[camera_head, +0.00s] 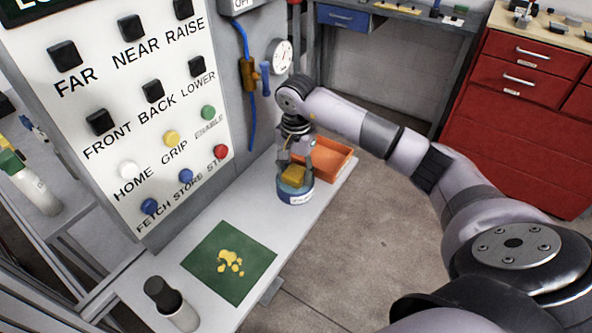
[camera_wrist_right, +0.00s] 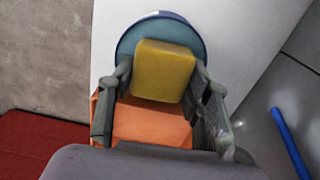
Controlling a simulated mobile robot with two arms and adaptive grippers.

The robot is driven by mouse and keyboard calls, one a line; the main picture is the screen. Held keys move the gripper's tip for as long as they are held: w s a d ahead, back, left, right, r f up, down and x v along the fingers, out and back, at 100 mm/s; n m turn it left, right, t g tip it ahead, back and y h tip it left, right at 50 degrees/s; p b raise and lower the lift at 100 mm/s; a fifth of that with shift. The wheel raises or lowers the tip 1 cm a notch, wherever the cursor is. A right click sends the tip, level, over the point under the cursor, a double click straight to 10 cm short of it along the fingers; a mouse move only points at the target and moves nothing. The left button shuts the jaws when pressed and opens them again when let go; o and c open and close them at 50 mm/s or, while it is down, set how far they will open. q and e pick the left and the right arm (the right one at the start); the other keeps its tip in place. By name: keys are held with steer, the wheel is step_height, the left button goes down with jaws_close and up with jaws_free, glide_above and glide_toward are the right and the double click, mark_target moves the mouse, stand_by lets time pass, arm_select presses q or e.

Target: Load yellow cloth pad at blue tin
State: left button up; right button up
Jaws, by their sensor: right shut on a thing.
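The blue tin (camera_head: 296,194) stands on the white bench near its right edge, with a pale label on its front. The yellow cloth pad (camera_head: 292,177) is between the fingers of my right gripper (camera_head: 295,168), over the tin's top. The pad also shows in the right wrist view (camera_wrist_right: 164,70), with the tin's round blue top (camera_wrist_right: 130,40) behind it. The fingers press on the pad from both sides. I cannot tell whether the pad touches the tin. My left gripper is not in view.
An orange tray (camera_head: 334,150) sits right behind the tin. A green mat (camera_head: 208,268) with yellow blobs lies nearer on the bench. A black-topped cylinder (camera_head: 180,313) stands at the front. A button panel (camera_head: 128,175) rises on the left. A red drawer cabinet (camera_head: 510,140) stands at the back right.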

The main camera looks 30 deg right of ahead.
mark_target(296, 170)
stand_by(0.5)
steer(key=shift+r+p, duration=1.95)
steer(key=shift+r, duration=1.55)
